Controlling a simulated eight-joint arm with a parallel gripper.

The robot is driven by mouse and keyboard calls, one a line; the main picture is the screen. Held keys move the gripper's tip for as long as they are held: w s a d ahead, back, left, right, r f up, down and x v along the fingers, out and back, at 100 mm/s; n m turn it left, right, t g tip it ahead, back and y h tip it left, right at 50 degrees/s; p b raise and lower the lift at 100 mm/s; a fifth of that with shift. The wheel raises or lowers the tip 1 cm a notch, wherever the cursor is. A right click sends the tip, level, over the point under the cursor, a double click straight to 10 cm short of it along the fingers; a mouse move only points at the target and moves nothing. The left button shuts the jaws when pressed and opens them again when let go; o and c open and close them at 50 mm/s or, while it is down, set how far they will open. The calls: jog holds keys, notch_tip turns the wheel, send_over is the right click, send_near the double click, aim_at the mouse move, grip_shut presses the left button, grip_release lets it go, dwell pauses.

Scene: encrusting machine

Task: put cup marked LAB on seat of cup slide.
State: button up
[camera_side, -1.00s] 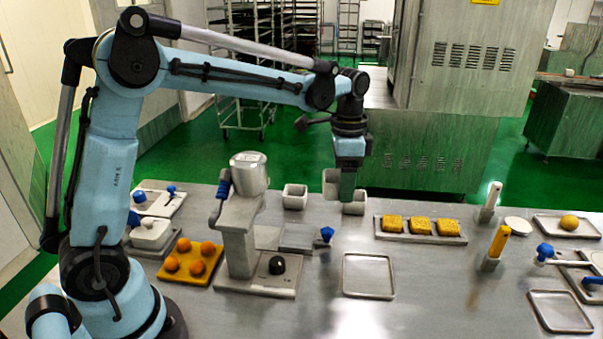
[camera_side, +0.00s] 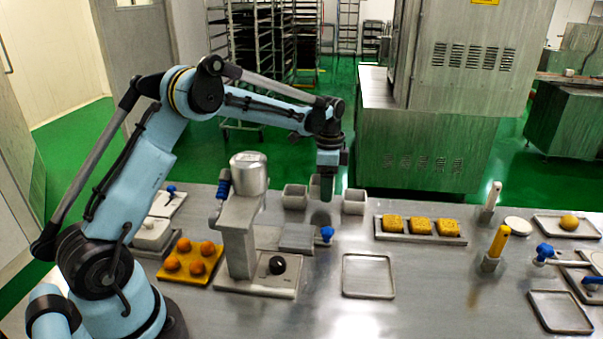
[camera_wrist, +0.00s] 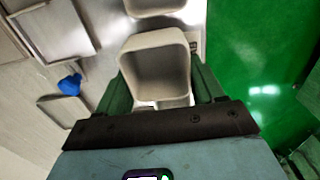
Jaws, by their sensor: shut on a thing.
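My gripper (camera_side: 326,190) points down near the back edge of the table, between two light grey cups. It is shut on a grey square-mouthed cup (camera_side: 314,187), partly hidden behind the fingers. In the wrist view this cup (camera_wrist: 157,68) sits upright between the green fingers, its open mouth showing. No LAB marking can be read on it. The side view does not clearly show whether its base touches anything. The cup slide (camera_side: 297,237), a grey plate with a blue knob (camera_side: 326,234), lies in front of the gripper, beside the machine column. Its seat is not clearly distinguishable.
One cup (camera_side: 295,196) stands left of my gripper and another (camera_side: 354,201) right. The encrusting machine (camera_side: 240,225) stands front left. An empty tray (camera_side: 368,276) and a tray of yellow cakes (camera_side: 420,234) lie right. Bare table lies between.

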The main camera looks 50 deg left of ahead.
jog(key=shift+f, duration=2.05)
jog(key=shift+f, duration=0.15)
jog(key=o, duration=1.1)
notch_tip(320, 180, up, 12)
jog(key=shift+r, duration=0.2)
notch_tip(320, 180, down, 12)
jog(key=shift+f, duration=0.15)
jog(key=shift+r, duration=1.15)
